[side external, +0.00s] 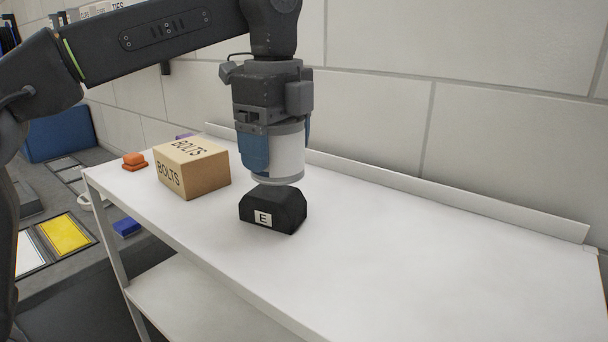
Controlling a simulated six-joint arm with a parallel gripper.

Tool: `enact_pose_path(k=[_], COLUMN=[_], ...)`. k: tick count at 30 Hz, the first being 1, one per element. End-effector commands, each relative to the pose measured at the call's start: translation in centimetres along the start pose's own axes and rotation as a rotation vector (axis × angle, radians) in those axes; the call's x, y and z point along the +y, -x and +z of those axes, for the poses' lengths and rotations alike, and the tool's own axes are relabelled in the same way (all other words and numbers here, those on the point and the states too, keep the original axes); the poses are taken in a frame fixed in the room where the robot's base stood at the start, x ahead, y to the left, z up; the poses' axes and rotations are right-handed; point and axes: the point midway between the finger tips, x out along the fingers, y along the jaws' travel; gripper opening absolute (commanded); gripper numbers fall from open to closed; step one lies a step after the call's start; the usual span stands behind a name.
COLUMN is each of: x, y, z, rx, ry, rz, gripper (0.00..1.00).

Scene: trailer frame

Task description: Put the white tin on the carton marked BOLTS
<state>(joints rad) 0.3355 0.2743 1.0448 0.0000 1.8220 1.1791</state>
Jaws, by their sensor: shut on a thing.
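The white tin (289,154) is upright between the blue fingers of my gripper (278,152), which is shut on it. The tin hangs right above a black block marked E (285,211); I cannot tell whether its grey bottom rim touches the block's top. The carton marked BOLTS (198,168) is a tan box on the white shelf (390,240), to the left of my gripper. Its visible top carries only the printed word.
An orange object (135,161) sits left of the carton, and a purple one (184,136) shows partly behind it. A low raised ledge (450,193) runs along the shelf's back by the wall. The shelf's right part is clear.

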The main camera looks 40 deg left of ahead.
Motion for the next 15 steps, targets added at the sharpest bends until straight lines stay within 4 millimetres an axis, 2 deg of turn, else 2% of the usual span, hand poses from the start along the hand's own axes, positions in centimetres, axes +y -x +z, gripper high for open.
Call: enact_pose_path(k=[8,11,14,15], x=[-0.5,-1.3,-2.2,-2.5], y=[1.1,1.6,2.3,2.7], z=[2.3,4.7,8.5,10.3], rx=[0.001,0.001,0.001,0.001], ry=[0.004,0.014,0.025,0.030], rz=[-0.002,-0.003,-0.004,-0.004], gripper=[0.44,0.44,0.44,0.44])
